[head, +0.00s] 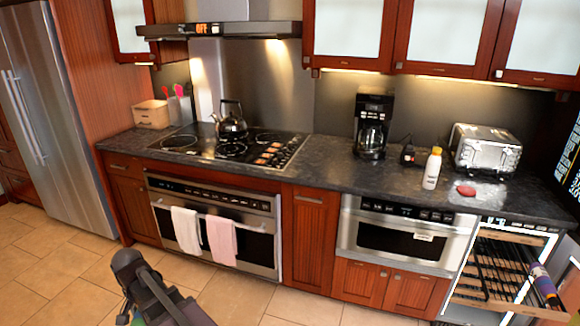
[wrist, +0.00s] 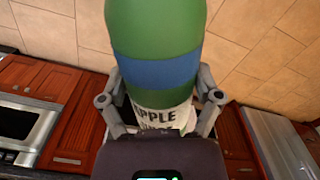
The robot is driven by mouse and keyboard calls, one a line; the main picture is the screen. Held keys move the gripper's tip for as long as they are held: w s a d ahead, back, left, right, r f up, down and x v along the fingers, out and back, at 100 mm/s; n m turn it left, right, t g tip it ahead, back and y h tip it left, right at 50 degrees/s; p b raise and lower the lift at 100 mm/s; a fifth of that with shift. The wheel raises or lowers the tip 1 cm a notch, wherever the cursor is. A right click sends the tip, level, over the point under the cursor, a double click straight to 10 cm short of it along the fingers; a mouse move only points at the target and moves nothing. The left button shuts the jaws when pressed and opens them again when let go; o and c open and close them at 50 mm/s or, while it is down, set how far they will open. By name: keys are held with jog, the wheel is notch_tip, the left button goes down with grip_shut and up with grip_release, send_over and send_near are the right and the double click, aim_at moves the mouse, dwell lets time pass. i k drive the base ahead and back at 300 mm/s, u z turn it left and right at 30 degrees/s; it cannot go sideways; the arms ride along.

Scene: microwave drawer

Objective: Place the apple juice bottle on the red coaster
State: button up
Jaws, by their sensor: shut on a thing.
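The apple juice bottle (wrist: 155,60) fills the middle of the wrist view, with a green and blue body and a white band reading "APPLE". My gripper (wrist: 159,98) is shut on it, one finger on each side. Part of the bottle is cut off by the picture's top edge. In the head view, my dark arm shows at the bottom left, above the floor and apart from the counter. The red coaster (head: 466,190) lies flat on the dark counter at the right, with nothing on it.
A white bottle with an orange cap (head: 432,170) stands just left of the coaster, and a toaster (head: 485,148) stands behind it. A coffee maker (head: 373,125) is further left. An open rack drawer (head: 500,275) sticks out below the counter's right end. Tiled floor lies in front.

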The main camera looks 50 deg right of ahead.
aim_at(466, 190)
jog(key=z, duration=0.25)
jog(key=k, duration=0.1)
jog(key=z, duration=2.65)
jog(key=i, duration=1)
jog(key=z, duration=0.05)
